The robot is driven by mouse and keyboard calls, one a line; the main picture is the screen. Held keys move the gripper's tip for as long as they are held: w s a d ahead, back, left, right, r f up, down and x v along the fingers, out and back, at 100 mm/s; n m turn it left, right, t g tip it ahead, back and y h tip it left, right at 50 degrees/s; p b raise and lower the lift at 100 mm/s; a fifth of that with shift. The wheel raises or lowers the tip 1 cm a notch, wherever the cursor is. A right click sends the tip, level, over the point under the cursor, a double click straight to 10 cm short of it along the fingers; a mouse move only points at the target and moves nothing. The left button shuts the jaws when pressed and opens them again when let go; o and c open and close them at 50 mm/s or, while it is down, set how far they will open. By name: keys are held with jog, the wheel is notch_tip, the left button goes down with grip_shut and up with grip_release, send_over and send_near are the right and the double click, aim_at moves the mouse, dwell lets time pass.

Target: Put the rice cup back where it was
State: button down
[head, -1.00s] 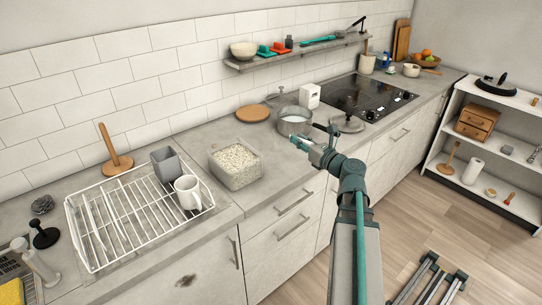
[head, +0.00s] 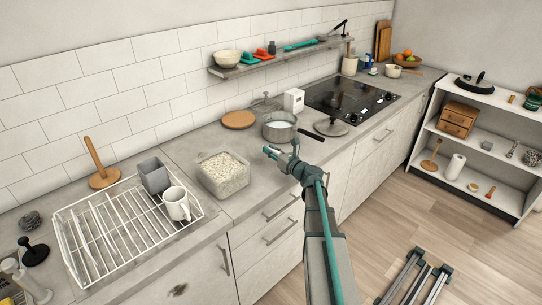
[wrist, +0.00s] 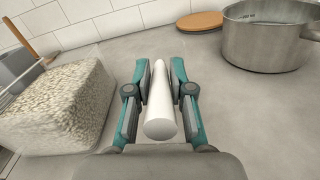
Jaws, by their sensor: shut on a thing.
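My gripper (wrist: 160,100) is shut on a narrow, plain white cylinder (wrist: 160,105), which I take to be the rice cup. In the wrist view it lies lengthwise between the fingers with a round end towards the camera. I cannot see inside it. In the head view my gripper (head: 272,152) is over the counter, between the rice container and the pot, and the cup is barely visible. The clear square container full of rice (head: 222,175) stands to its left; it also fills the left of the wrist view (wrist: 60,110).
A metal pot (head: 279,127) stands behind and right of my gripper, with a lid (head: 331,127) beside it. A round wooden board (head: 238,119) lies by the wall. A white dish rack (head: 90,240) with a grey cup and a white mug (head: 176,204) is at left. Bare counter lies below my gripper.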

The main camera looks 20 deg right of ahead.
jog(key=shift+f+p, duration=0.55)
jog(key=shift+f, duration=0.9)
jog(key=shift+f, duration=0.15)
jog(key=c, duration=1)
grip_release()
jog(key=shift+r, duration=0.2)
jog(key=shift+s+f, duration=0.1)
jog(key=shift+s, duration=0.25)
jog(key=b+v, duration=0.3)
jog(key=v, duration=0.8)
jog(key=shift+s+d, duration=0.15)
